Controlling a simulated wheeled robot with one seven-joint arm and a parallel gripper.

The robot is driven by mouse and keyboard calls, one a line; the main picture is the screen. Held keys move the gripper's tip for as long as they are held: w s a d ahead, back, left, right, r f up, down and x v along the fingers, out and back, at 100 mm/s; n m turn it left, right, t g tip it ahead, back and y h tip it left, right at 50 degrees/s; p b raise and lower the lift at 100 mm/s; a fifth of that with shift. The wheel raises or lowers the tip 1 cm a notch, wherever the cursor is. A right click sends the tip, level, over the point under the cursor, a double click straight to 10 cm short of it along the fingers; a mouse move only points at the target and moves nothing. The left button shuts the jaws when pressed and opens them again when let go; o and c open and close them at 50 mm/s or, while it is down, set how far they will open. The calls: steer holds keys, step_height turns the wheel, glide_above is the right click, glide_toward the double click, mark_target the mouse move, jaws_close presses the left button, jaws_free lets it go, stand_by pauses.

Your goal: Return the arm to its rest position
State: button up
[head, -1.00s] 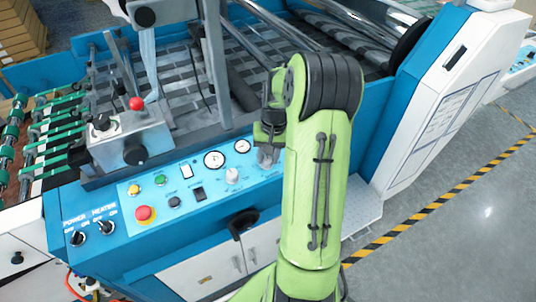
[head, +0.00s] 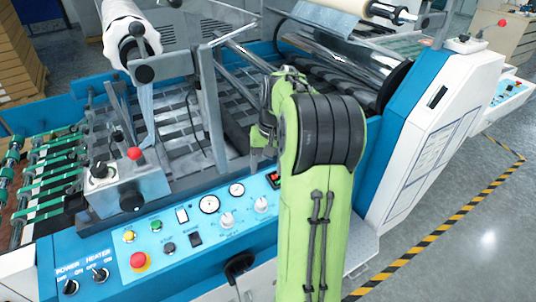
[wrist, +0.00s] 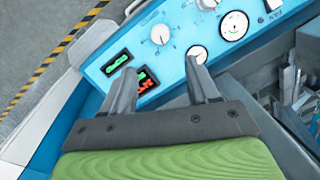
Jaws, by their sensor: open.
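My arm (head: 320,205) is green with a black joint cover and stands bent in front of the machine in the head view. My gripper (head: 263,158) hangs at its far side, partly hidden by the arm, above the back edge of the blue control panel (head: 190,268). In the wrist view my gripper (wrist: 160,68) has its two grey fingers spread apart with nothing between them. The panel (wrist: 178,58) lies beyond the fingertips, with knobs, a round gauge (wrist: 234,25), a green display (wrist: 117,62) and a red display (wrist: 147,80).
The laminating machine's slatted bed (head: 180,120) and rollers lie behind the arm. A grey box with a red-knobbed lever (head: 134,154) stands left of it. A white side housing (head: 445,130) rises at right. Open floor (head: 470,235) with a striped line lies beyond.

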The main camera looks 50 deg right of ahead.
step_height(320, 180, up, 3)
steer(key=shift+s+d+f, duration=0.1)
steer(key=shift+d+f, duration=0.05)
steer(key=shift+f, duration=0.05)
stand_by(0.4)
steer(key=s+a+r+n+t+h, duration=0.1)
steer(key=s+a+r+n, duration=0.15)
steer(key=a, duration=0.55)
steer(key=s+a+r+n+h, duration=0.1)
steer(key=a+r+n, duration=0.15)
steer(key=a, duration=0.55)
steer(key=s+a+f+n+t, duration=0.1)
steer(key=s+a+n+t, duration=0.2)
steer(key=s+a, duration=0.6)
steer(key=shift+s+t+y, duration=0.4)
steer(key=shift+s, duration=0.6)
